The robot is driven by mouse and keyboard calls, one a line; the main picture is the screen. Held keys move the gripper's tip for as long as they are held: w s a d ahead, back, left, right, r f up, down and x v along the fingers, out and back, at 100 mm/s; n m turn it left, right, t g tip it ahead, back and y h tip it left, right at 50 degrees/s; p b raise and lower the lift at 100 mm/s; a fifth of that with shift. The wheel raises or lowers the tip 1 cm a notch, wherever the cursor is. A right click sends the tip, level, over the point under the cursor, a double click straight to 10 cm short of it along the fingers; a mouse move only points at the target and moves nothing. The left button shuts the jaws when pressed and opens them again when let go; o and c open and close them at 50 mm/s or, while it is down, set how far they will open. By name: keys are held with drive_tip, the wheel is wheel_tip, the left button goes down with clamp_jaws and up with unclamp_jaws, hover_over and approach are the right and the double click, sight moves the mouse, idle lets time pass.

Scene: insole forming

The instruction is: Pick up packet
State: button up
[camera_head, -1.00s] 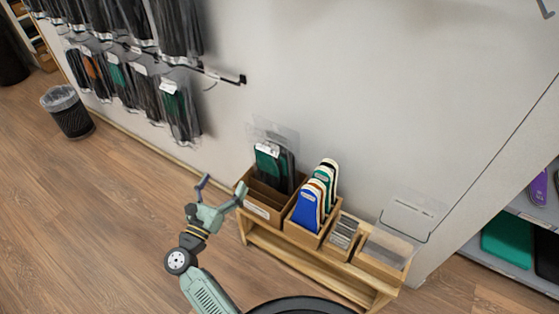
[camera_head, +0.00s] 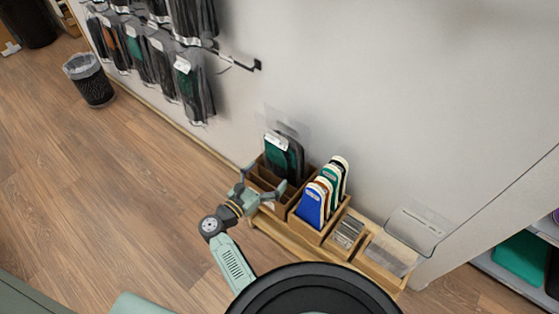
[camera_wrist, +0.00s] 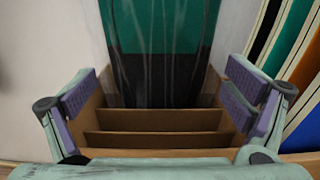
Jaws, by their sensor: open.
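A clear packet (camera_head: 281,155) with a green and black insole and a white label stands upright at the back of the left wooden box (camera_head: 272,203). In the wrist view the packet (camera_wrist: 155,75) rises straight ahead, behind the box's empty compartments, with its top cut off. My gripper (camera_head: 263,187) is at the front left of that box. In the wrist view my gripper (camera_wrist: 160,105) is open, with its purple pads wide apart to the left and right of the packet. Nothing is between the pads, and the packet is apart from them.
A box of upright coloured insoles (camera_head: 318,195) stands just right of the packet's box. A box of grey cards (camera_head: 347,231) and a clear holder (camera_head: 414,229) stand further right. The wall is close behind. Hanging packets (camera_head: 190,90) and a bin (camera_head: 90,80) are at the left.

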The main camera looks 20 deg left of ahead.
sight(277, 165)
drive_tip(key=x, duration=0.3)
drive_tip(key=shift+w+r+p, duration=0.2)
drive_tip(key=shift+p, duration=0.1)
drive_tip(key=c, duration=1.3)
